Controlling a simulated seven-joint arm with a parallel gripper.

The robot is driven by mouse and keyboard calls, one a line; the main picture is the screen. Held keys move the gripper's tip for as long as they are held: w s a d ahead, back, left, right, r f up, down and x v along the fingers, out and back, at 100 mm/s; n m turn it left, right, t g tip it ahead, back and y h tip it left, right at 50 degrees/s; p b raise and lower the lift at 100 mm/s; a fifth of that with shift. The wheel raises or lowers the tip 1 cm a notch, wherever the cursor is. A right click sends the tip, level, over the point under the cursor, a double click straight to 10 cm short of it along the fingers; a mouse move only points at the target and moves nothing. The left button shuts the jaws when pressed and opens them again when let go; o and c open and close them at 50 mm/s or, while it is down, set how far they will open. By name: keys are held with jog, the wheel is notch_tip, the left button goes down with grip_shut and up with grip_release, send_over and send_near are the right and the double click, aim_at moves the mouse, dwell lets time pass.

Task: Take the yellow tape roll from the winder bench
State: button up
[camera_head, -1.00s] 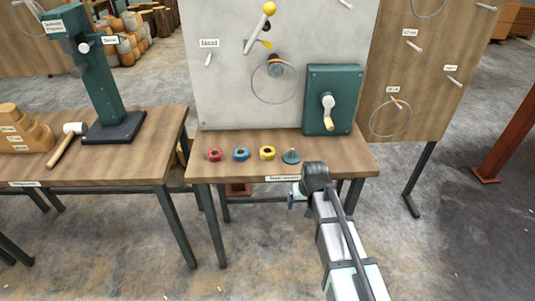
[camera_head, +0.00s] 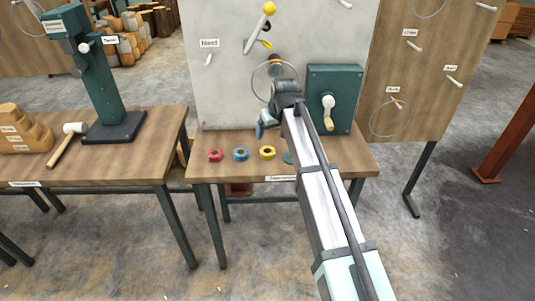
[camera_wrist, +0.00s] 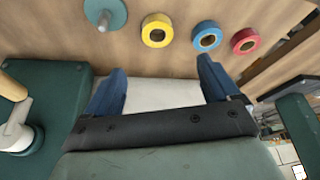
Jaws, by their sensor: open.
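The yellow tape roll (camera_head: 267,153) lies flat on the winder bench (camera_head: 230,172), right of a blue roll (camera_head: 241,153) and a red roll (camera_head: 215,155). In the wrist view the yellow roll (camera_wrist: 157,30) shows beyond and between the two blue fingertips. My gripper (camera_wrist: 160,80) is open with nothing between its fingers. In the head view my gripper (camera_head: 262,130) is over the back of the bench, near the upright panel, apart from the rolls.
A green spindle disc (camera_wrist: 105,12) stands beside the yellow roll; my arm mostly hides it in the head view. A green crank box (camera_head: 333,98) and a pale panel (camera_head: 225,90) rise behind.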

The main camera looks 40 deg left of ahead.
send_near(268, 149)
jog(key=shift+s+a+f, duration=0.1)
jog(key=shift+s+f, duration=0.2)
jog(key=shift+f, duration=0.2)
jog(key=shift+s+a+f, duration=0.1)
jog(key=shift+s+f, duration=0.2)
jog(key=shift+f, duration=0.25)
jog(key=shift+d+x, duration=0.1)
jog(key=shift+x, duration=1.35)
jog(key=shift+d+x, duration=0.15)
jog(key=shift+x, duration=1.3)
jog(key=shift+w, duration=0.1)
jog(key=c, duration=1.2)
